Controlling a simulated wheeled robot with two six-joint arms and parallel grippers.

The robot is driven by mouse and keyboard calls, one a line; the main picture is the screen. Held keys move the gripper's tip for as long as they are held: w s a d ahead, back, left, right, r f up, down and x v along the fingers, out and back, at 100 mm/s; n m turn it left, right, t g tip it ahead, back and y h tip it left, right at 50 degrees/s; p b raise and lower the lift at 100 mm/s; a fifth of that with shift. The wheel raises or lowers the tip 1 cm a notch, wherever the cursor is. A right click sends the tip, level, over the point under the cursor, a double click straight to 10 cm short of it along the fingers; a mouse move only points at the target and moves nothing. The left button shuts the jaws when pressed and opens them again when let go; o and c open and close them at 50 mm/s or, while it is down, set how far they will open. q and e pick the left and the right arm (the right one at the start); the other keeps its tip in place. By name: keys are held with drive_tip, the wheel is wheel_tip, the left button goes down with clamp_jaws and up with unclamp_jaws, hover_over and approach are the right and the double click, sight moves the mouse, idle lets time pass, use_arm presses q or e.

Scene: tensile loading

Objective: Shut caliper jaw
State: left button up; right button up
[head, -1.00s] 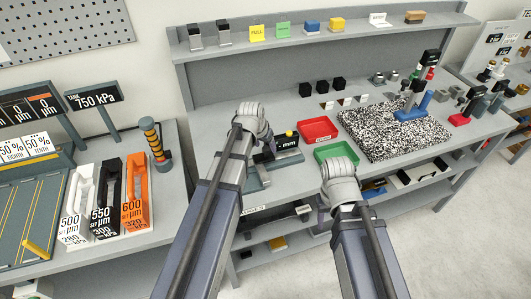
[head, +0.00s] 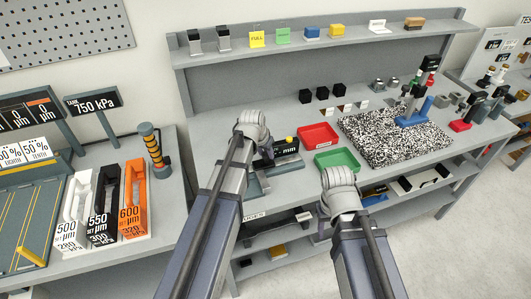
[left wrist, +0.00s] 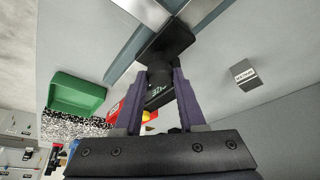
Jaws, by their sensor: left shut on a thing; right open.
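The caliper shows in the head view as a black display (head: 287,151) reading mm, on a grey stand on the bench, with a yellow knob (head: 290,139) above it. My left gripper (head: 266,153) is beside the display's left side, its fingertips partly hidden by my wrist. In the left wrist view its fingers (left wrist: 163,76) are shut on a dark caliper part (left wrist: 165,45), with the display (left wrist: 158,94) showing between them. Whether this part is the sliding jaw is unclear. My right gripper (head: 324,226) is open and empty in front of the bench, partly hidden by its wrist.
A red tray (head: 319,136) and a green tray (head: 337,160) lie right of the caliper. A speckled board (head: 392,140) lies farther right, with a blue fixture (head: 413,112) on it. Several small black blocks stand behind. A lower shelf runs below the bench top.

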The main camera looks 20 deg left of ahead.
use_arm(q)
clamp_jaws()
drive_tip(key=s+a, duration=0.1)
drive_tip(key=a, duration=0.1)
drive_tip(key=s+a, duration=0.3)
drive_tip(key=a, duration=0.2)
drive_tip(key=shift+s, duration=0.35)
drive_tip(key=shift+s+a, duration=0.25)
drive_tip(key=shift+a, duration=0.15)
drive_tip(key=o, duration=1)
unclamp_jaws()
drive_tip(key=shift+a, duration=0.1)
